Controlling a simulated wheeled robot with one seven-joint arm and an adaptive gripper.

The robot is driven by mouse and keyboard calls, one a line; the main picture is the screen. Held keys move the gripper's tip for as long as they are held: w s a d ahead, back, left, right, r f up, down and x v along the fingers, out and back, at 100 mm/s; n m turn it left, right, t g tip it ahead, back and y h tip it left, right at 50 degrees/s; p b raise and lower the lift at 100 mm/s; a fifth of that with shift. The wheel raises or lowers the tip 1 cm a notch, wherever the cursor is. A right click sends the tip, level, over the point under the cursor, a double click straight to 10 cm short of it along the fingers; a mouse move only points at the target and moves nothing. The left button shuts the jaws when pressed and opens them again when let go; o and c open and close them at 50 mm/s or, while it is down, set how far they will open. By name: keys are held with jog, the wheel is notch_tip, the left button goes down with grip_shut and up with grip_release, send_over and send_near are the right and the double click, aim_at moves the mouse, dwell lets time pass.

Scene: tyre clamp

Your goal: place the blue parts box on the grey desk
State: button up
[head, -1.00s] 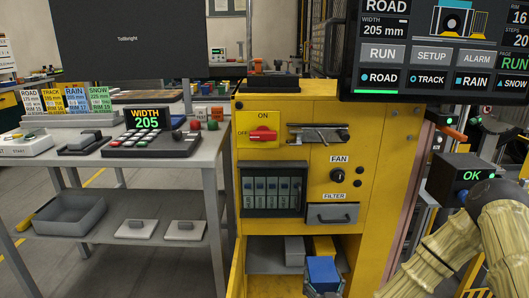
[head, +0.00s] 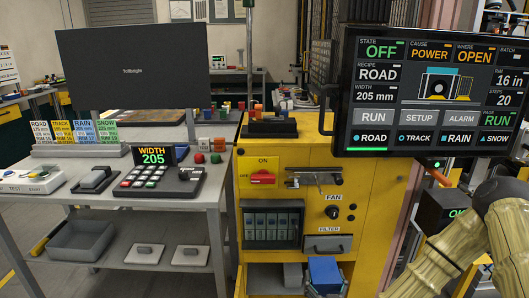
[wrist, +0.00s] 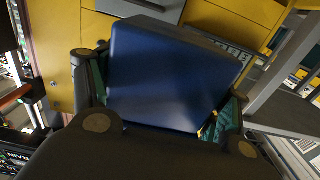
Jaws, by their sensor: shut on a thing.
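The blue parts box (head: 325,273) shows low in the head view, in front of the yellow cabinet's open lower compartment. In the wrist view the blue box (wrist: 165,80) fills the middle, between the two fingers of my gripper (wrist: 165,110). My gripper is shut on it. The fingertips are mostly hidden in the head view. The grey desk (head: 215,172) stands to the left of the cabinet, with a lower shelf. The box is right of the desk and below its top.
A keypad console (head: 157,183), a monitor (head: 133,68) and coloured cards (head: 75,131) occupy the desk top. A grey bin (head: 80,240) sits on the lower shelf. The yellow cabinet (head: 340,160) has a lever and knobs. A large screen (head: 430,90) hangs at right.

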jog(key=r+p, duration=0.2)
jog(key=r, duration=0.1)
jog(key=s+r+p, duration=0.1)
jog(key=r+p, duration=0.4)
jog(key=r, duration=0.1)
jog(key=shift+s+r+p, duration=0.15)
jog(key=shift+r+p, duration=0.15)
jog(key=shift+s+r+p, duration=0.1)
jog(key=shift+r+p, duration=0.2)
